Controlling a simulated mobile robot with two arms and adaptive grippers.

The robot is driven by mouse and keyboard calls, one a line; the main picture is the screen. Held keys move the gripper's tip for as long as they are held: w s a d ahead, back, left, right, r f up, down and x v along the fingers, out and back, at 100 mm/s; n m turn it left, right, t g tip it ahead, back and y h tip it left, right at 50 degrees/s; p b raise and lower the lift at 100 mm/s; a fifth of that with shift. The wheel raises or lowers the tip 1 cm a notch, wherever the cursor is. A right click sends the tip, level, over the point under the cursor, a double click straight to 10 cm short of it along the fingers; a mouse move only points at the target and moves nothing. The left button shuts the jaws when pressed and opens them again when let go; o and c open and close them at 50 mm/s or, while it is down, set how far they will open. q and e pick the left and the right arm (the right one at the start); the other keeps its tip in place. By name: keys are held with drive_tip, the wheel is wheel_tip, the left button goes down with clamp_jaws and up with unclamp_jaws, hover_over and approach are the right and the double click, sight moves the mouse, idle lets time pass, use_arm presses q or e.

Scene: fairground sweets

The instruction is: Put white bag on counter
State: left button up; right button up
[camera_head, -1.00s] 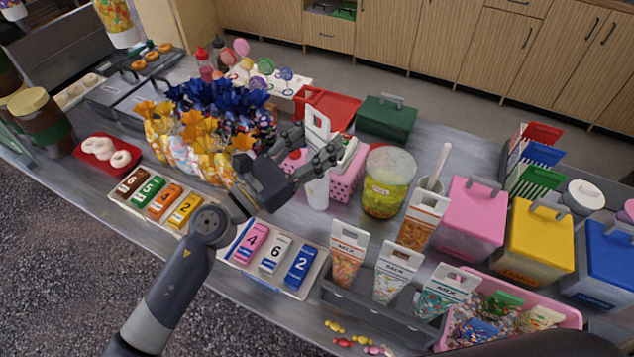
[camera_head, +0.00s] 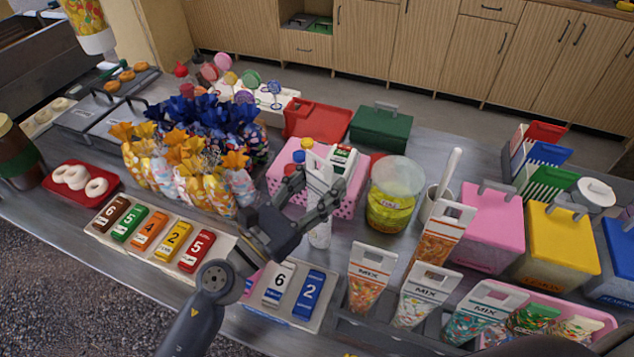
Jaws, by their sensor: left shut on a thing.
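My left gripper (camera_head: 322,198) is shut on a tall white bag (camera_head: 319,234). The bag is narrow and upright, with a handle-like top (camera_head: 319,170) rising above the fingers. The dark fingers hide its middle. It is in front of the pink dotted basket (camera_head: 347,207) and overlaps it in the picture. Its lower end is close over the grey metal counter (camera_head: 350,236), and I cannot tell whether it touches. My right gripper is not in view.
The basket holds bottles and boxes. A yellow-filled jar (camera_head: 392,208) stands to the right of the bag. Numbered blocks (camera_head: 310,294) and a rack of mix bags (camera_head: 370,275) are at the front. Flower-topped sweet bags (camera_head: 205,190) stand left. A small bare strip of counter lies in front of the bag.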

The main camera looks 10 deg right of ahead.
use_arm(q)
drive_tip(key=o, duration=0.7)
drive_tip(key=shift+f, duration=0.1)
drive_tip(key=shift+o, duration=1.4)
drive_tip(key=shift+w+a+f, duration=0.1)
drive_tip(key=shift+w+a, duration=0.05)
drive_tip(key=shift+w, duration=0.05)
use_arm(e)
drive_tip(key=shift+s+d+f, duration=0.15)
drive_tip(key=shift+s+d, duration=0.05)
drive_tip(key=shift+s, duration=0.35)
use_arm(q)
drive_tip(key=shift+r+p, duration=0.35)
drive_tip(key=b+v, duration=0.5)
drive_tip(key=v, duration=0.7)
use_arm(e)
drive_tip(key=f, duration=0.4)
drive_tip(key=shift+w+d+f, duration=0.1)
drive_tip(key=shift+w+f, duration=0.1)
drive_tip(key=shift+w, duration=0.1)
